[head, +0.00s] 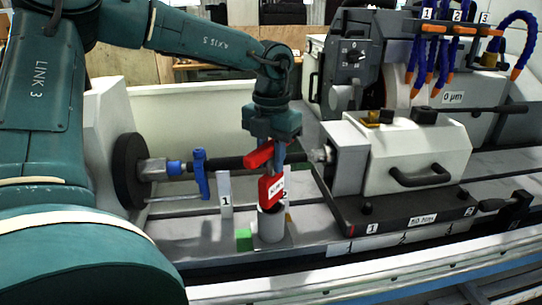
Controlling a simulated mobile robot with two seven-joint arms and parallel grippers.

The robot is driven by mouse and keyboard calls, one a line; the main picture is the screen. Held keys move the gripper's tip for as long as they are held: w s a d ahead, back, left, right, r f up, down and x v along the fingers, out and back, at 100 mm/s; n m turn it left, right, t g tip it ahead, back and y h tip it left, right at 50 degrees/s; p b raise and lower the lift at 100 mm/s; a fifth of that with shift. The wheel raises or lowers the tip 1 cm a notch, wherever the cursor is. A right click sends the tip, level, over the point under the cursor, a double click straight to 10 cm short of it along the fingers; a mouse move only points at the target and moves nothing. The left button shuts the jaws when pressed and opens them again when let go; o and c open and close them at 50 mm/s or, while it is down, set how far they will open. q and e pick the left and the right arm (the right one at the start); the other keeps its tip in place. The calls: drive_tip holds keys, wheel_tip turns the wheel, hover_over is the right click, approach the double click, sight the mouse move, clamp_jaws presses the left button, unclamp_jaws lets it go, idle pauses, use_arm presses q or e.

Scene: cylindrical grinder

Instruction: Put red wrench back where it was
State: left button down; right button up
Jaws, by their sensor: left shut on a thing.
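My left gripper (273,150) points down in the middle of the head view, in front of the grinder's spindle line. It is shut on the red wrench (271,188), whose red body shows below and beside the fingers, with a white label on it. The wrench is roughly upright, its lower end right above or at a grey cylindrical holder (270,226). I cannot tell whether the lower end is inside the holder or behind its rim. The fingertips are partly hidden by the red parts. My right gripper is not in view.
A white plate marked 1 (225,195) and a green block (243,240) stand left of the holder. A blue clamp (201,174) sits on the shaft behind. The tailstock (415,155) with its black handle is close on the right. The front rail (380,270) is clear.

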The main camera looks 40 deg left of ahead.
use_arm(q)
drive_tip(key=c, duration=1.2)
unclamp_jaws()
drive_tip(key=shift+f, duration=0.1)
drive_tip(key=shift+r+p, duration=0.3)
wheel_tip(320, 180, up, 12)
drive_tip(key=shift+f+b, duration=0.15)
drive_tip(key=shift+b, duration=0.55)
